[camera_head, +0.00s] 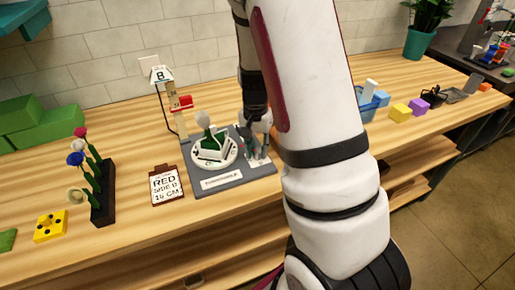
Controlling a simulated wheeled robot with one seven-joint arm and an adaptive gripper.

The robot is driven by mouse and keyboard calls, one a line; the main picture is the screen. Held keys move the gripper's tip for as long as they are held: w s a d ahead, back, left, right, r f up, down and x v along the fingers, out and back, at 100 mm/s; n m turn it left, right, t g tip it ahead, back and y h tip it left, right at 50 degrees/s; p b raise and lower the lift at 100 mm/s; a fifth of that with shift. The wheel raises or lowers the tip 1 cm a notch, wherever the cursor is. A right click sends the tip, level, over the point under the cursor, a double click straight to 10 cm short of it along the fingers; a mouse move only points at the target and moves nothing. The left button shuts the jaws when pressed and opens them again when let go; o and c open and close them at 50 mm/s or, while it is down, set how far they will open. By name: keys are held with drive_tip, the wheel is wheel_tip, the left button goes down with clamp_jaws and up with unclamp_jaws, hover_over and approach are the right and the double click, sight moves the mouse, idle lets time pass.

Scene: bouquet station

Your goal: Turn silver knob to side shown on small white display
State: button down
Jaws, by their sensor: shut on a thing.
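The small white display (161,74) stands on a post behind the station and shows a letter that looks like "B". The grey turntable base (205,187) carries a round white turntable (200,163) with a pale flower and a dark green piece on it. My gripper (258,148) reaches down at the right side of this base. It is shut on what appears to be the silver knob, which is mostly hidden by the fingers. I cannot tell which side the knob points to.
A clipboard (166,185) reading "RED SIDE B 15 CM" lies left of the base. A black flower rack (104,195) with several flowers stands further left. A red piece (181,102) sits on a post behind. Yellow and purple blocks and a blue container (372,104) lie right of my arm.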

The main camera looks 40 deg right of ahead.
sight(257, 149)
drive_tip(key=m, duration=0.5)
drive_tip(key=shift+m+p, duration=0.3)
drive_tip(key=m, duration=0.5)
drive_tip(key=shift+w+p, duration=0.1)
drive_tip(key=shift+p, duration=0.25)
drive_tip(key=shift+m, duration=0.3)
drive_tip(key=c, duration=1.3)
unclamp_jaws()
wheel_tip(257, 149, up, 12)
drive_tip(key=shift+w+d, duration=0.15)
